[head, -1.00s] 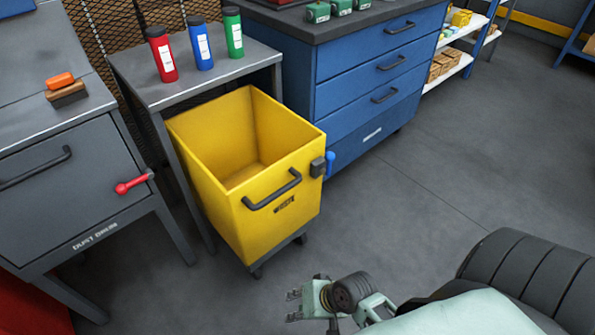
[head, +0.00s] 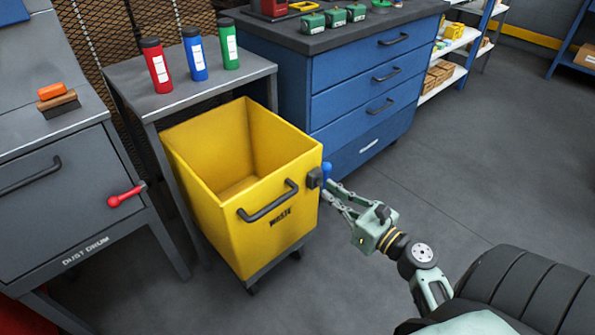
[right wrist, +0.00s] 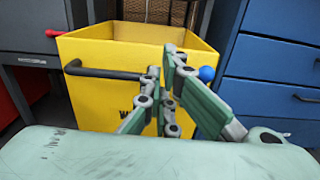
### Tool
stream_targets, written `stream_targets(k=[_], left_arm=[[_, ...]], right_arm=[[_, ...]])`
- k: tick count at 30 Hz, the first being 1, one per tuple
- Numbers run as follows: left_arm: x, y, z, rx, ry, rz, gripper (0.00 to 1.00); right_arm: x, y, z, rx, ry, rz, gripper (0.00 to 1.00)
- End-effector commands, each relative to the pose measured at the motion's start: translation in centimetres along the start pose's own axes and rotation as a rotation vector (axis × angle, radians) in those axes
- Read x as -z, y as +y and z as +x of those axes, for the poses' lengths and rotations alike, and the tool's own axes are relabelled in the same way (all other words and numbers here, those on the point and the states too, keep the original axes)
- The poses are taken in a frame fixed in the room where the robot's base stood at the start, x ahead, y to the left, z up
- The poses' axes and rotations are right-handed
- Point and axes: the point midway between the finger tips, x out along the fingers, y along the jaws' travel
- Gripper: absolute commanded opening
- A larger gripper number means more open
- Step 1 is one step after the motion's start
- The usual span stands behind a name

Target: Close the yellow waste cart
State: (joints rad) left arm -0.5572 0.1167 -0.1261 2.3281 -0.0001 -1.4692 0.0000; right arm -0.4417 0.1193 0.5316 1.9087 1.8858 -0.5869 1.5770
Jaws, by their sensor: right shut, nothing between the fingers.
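The yellow waste cart (head: 283,238) stands on the floor, pulled out in front of a grey side table, with its open top showing an empty inside. A dark bar handle (head: 268,203) is on its front face. A dark latch block with a blue knob (head: 327,171) sits at its right front edge. My right gripper (head: 333,194) is beside that edge, just below the blue knob; I cannot tell whether it touches the cart. Its fingers are shut and empty. In the right wrist view the fingers cover part of the cart front (right wrist: 105,98). My left gripper is out of view.
The grey side table (head: 180,95) behind the cart holds red, blue and green bottles. A grey dust drum cabinet (head: 60,210) with a red lever (head: 126,196) stands left. A blue drawer cabinet (head: 360,100) stands right. The floor (head: 455,180) at right is clear.

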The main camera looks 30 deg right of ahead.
Motion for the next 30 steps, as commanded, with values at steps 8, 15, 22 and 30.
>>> stream_targets(k=[8, 15, 22, 30], left_arm=[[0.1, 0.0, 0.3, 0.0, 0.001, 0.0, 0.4], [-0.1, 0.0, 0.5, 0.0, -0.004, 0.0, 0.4], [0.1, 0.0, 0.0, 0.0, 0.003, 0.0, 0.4], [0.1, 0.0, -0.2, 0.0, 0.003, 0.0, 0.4]], right_arm=[[-0.2, 0.0, 5.9, -0.003, -0.003, -0.005, 0.0], [0.0, 0.1, 10.4, -0.003, 0.0, -0.007, 0.0], [0.0, 0.1, 12.3, -0.002, 0.001, -0.006, 0.0], [0.0, 0.1, 12.5, -0.002, 0.002, -0.006, 0.0]])
